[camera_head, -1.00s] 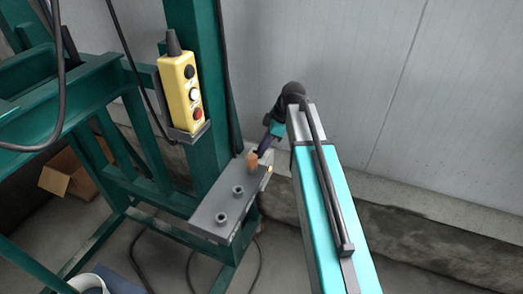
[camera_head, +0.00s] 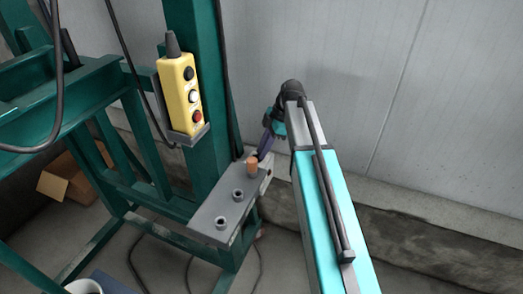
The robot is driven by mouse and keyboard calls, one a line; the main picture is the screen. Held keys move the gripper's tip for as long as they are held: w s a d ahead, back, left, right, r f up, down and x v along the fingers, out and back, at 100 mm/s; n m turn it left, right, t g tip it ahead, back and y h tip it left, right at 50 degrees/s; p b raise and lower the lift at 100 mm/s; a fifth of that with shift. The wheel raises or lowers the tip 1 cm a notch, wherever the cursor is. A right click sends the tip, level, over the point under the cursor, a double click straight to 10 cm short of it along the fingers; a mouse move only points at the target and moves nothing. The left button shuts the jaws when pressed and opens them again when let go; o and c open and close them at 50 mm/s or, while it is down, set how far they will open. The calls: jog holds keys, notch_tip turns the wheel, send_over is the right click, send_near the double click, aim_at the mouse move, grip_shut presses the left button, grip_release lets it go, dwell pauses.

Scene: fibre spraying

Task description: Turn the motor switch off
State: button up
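A grey control box (camera_head: 218,219) is fixed low on the green post and has two dark round knobs (camera_head: 229,207) on its top. An orange-brown knob (camera_head: 253,166) stands at the box's far end. Which of these is the motor switch, I cannot tell from any label. My gripper (camera_head: 262,155) reaches down from the far side, with its dark fingers close beside the orange-brown knob. Whether they touch it is too small to tell. My arm's own links hide nothing of the box, but the finger gap is not visible.
A yellow pendant (camera_head: 180,95) with black, white and red buttons hangs in a holder on the green post (camera_head: 205,140) above the box. Cables hang around the frame. A pale wall (camera_head: 330,60) stands close behind my arm. A cardboard box (camera_head: 66,178) lies at left.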

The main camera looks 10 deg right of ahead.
jog(key=shift+o, duration=1.3)
jog(key=shift+r, duration=0.1)
jog(key=b+v, duration=0.2)
jog(key=v, duration=1.1)
jog(key=shift+d+r+b, duration=0.15)
jog(key=shift+r+b, duration=0.1)
jog(key=shift+b, duration=0.05)
